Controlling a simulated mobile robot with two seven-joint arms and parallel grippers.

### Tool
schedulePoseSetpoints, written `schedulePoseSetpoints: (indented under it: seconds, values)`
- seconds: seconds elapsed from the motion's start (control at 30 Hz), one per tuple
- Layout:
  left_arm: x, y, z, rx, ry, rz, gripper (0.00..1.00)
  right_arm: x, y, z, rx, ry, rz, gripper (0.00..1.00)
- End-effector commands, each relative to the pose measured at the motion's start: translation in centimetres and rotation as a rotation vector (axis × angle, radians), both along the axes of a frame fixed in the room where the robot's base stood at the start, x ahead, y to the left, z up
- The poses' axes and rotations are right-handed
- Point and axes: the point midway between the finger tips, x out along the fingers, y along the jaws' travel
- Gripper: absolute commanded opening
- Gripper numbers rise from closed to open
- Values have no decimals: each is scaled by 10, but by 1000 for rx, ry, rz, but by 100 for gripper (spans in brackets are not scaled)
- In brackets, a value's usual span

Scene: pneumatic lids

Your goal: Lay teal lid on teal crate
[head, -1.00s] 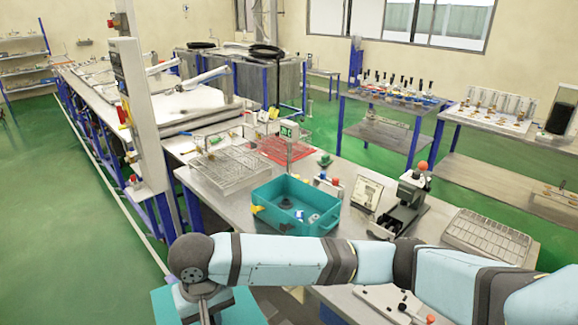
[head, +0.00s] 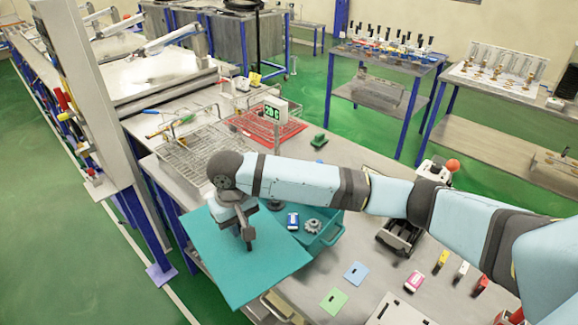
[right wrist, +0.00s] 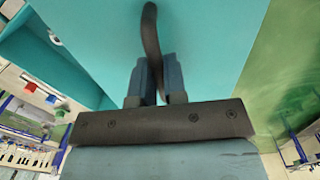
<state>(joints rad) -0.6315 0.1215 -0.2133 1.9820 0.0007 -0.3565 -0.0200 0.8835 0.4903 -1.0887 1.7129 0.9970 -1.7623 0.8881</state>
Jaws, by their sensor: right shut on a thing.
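The teal lid (head: 255,275), a flat square plate with a dark handle, hangs tilted from my right gripper (head: 247,232). In the right wrist view, the fingers (right wrist: 160,82) are shut on the lid's dark curved handle (right wrist: 151,40), with the lid's teal face (right wrist: 215,40) behind it. The teal crate (head: 327,238) stands on the bench to the right of the lid in the head view. It is open-topped, and my arm and the lid hide part of it. Inside the crate are a small blue-and-white item (head: 293,221) and a grey gear-like part (head: 313,227). My left gripper is out of view.
A wire basket (head: 190,155) and a red rack (head: 265,128) lie behind the crate, near a green display (head: 272,112). A dark device (head: 400,235) stands right of the crate. Blue (head: 356,272) and green (head: 333,301) cards lie in front.

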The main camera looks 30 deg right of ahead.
Motion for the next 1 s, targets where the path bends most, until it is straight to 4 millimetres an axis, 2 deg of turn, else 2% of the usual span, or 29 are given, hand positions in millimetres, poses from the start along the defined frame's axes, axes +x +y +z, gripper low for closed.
schedulePoseSetpoints:
  seconds: [0.03,0.2,0.3,0.4,0.5,0.6,1.0]
  values:
    - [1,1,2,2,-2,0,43,21,-25,-1,-4,2,17,0]
    - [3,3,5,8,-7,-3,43,74,-101,-5,3,1,126,0]
    - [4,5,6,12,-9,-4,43,95,-140,-5,7,-4,178,0]
    - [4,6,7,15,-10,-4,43,108,-168,-4,12,-9,216,0]
    - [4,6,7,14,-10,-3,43,115,-184,-4,15,-12,241,0]
    - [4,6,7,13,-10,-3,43,117,-190,-4,15,-15,252,0]
    - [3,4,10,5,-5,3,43,117,-191,-2,15,-15,254,0]
